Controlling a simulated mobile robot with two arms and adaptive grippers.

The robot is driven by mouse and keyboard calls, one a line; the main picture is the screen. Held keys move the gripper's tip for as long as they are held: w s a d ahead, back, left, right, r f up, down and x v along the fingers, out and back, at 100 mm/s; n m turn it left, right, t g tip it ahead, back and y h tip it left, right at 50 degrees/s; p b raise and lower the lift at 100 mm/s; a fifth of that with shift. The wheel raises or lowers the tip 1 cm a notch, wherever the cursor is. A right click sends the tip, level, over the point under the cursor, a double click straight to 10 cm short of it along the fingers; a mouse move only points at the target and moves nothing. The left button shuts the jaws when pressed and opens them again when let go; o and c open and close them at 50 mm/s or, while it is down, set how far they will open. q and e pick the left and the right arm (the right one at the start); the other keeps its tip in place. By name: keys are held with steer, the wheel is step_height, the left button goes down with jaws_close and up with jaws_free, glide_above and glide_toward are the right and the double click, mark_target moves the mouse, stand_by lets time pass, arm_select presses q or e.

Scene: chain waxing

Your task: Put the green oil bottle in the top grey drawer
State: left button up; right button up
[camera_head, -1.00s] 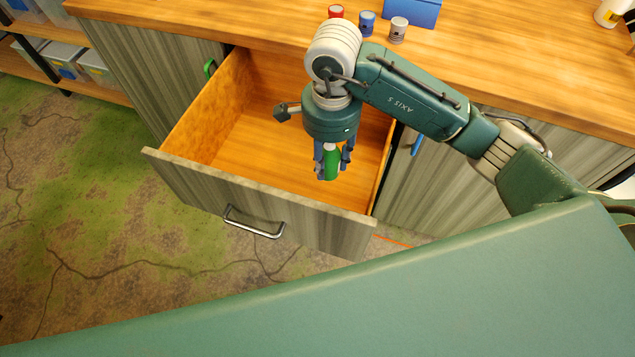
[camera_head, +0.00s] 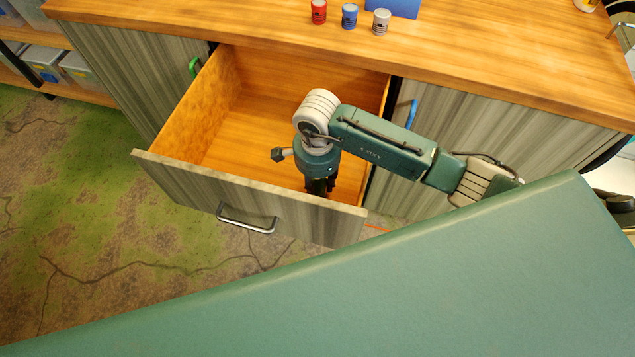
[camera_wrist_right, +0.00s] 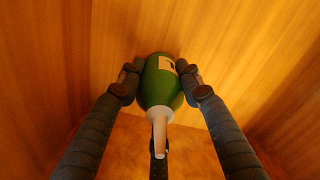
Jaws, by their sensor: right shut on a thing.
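The grey-fronted drawer (camera_head: 180,182) is pulled open, with bare wooden walls and floor inside. My right gripper (camera_head: 319,188) reaches down into the right part of the drawer, near its front panel. In the right wrist view my right gripper (camera_wrist_right: 160,80) has its fingers on both sides of the green oil bottle (camera_wrist_right: 163,88), shut on it. The bottle's white nozzle points toward the camera and a pale label shows on its side. In the head view the bottle is hidden under the gripper. I cannot tell whether it touches the drawer floor. My left gripper is not in view.
Red (camera_head: 319,12), blue (camera_head: 349,16) and grey (camera_head: 381,22) small cans stand on the wooden worktop (camera_head: 480,65) beside a blue box (camera_head: 392,5). The left and back of the drawer floor are clear. A shelf with bins (camera_head: 80,70) stands at far left.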

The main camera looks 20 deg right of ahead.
steer(key=o, duration=1.2)
steer(key=shift+f, duration=0.1)
step_height(320, 180, up, 12)
steer(key=shift+r+b, duration=0.15)
steer(key=shift+b, duration=0.5)
